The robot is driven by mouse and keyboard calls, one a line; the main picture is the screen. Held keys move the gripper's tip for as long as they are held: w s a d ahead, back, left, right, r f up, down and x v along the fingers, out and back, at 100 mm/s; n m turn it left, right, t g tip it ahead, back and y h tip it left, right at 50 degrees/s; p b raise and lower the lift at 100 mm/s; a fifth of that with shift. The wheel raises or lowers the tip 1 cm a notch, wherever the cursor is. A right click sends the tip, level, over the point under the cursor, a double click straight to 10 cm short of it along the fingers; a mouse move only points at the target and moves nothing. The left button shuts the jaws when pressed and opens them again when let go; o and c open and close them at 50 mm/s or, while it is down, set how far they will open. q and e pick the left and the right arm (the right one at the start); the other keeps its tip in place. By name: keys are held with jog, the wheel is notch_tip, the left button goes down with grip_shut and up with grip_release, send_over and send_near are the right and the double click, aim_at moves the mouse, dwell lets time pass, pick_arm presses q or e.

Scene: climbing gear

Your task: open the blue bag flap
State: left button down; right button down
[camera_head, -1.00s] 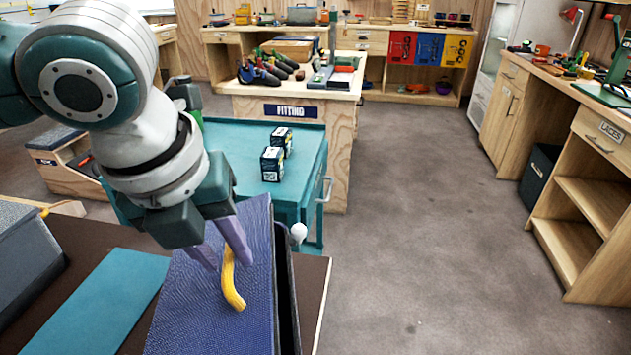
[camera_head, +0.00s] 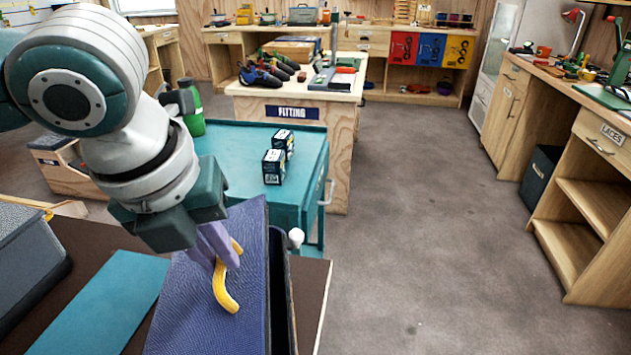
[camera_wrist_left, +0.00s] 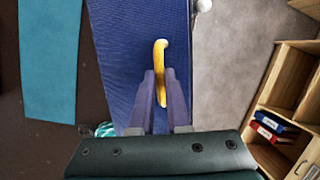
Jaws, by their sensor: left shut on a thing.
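The blue bag's textured flap (camera_head: 195,310) fills the lower middle of the head view, on a brown table. It also shows in the wrist view (camera_wrist_left: 120,55). In the wrist view the strap (camera_wrist_left: 160,60) sticks out past the closed fingertips (camera_wrist_left: 160,90). A dark gap runs along the flap's right edge, beside the bag's dark side (camera_head: 284,300). My right gripper is out of view.
A teal mat (camera_head: 105,305) and a grey box (camera_head: 25,260) lie left of the bag. A teal cart (camera_head: 235,145) with two small dark boxes (camera_head: 273,166) stands behind. A white knob (camera_head: 296,237) is right of the bag. The floor to the right is clear.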

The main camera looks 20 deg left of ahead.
pick_arm(q)
jog(key=shift+s+a+r+p, duration=0.3)
jog(key=shift+a+r+p, duration=0.2)
jog(key=shift+a+r, duration=0.1)
jog(key=shift+s+a+r+p, duration=0.2)
jog(key=shift+r+p, duration=0.1)
jog(key=shift+p, duration=0.15)
jog(key=c, duration=1.2)
grip_release()
jog(key=shift+a+f, duration=0.1)
jog(key=o, duration=0.4)
jog(key=shift+o, duration=0.3)
jog(key=o, duration=0.5)
jog(key=shift+o, duration=0.2)
